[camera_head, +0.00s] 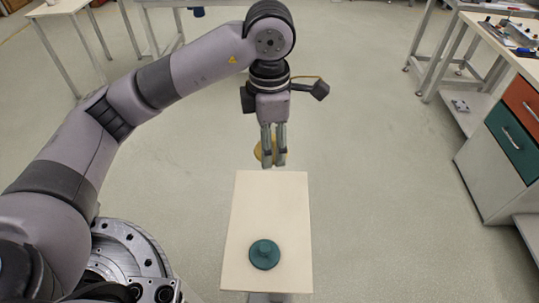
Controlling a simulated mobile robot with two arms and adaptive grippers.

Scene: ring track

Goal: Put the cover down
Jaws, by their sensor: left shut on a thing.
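My left gripper (273,160) points down above the far edge of a pale board (270,203). It is shut on a yellow round piece, which I take to be the cover (258,151). The fingers hide part of the cover, and its edge shows mostly on the left side. A teal round piece (264,255) with a raised knob in its middle lies near the front end of the board, apart from the gripper. My right gripper is not in view.
The board is bare between its far edge and the teal piece. A cabinet with an orange drawer (524,102) and a teal drawer (512,142) stands at the right, with tools on the worktop above. Grey floor (380,180) around the board is clear.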

